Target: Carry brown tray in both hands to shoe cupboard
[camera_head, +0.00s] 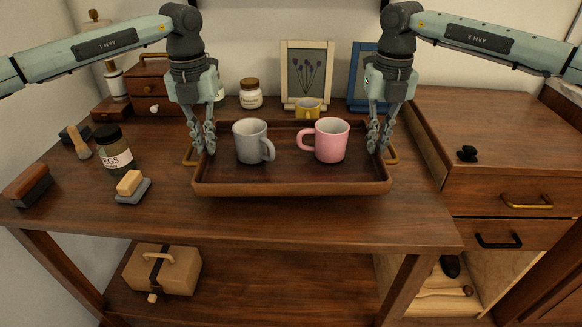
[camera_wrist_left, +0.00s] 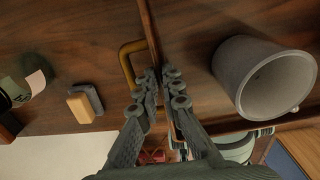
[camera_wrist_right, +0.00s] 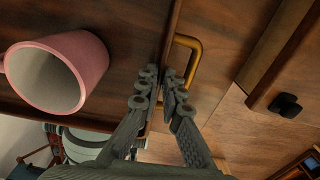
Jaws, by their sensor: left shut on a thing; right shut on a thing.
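The brown tray (camera_head: 290,187) sits on or just over the wooden table, with a grey mug (camera_head: 250,142) and a pink mug (camera_head: 331,140) standing upright in it. My left gripper (camera_head: 205,148) is shut on the tray's left side wall, beside its brass handle (camera_wrist_left: 127,62). My right gripper (camera_head: 378,146) is shut on the tray's right side wall, beside the other brass handle (camera_wrist_right: 192,60). The grey mug shows right of my left fingers in the left wrist view (camera_wrist_left: 240,70). The shoe cupboard may be the drawer unit (camera_head: 500,182) at right; I cannot tell.
A yellow cup (camera_head: 308,110), a white-labelled jar (camera_head: 250,94) and picture frames (camera_head: 306,72) stand behind the tray. The drawer unit's top is mostly clear apart from a black knob-like thing (camera_head: 467,153).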

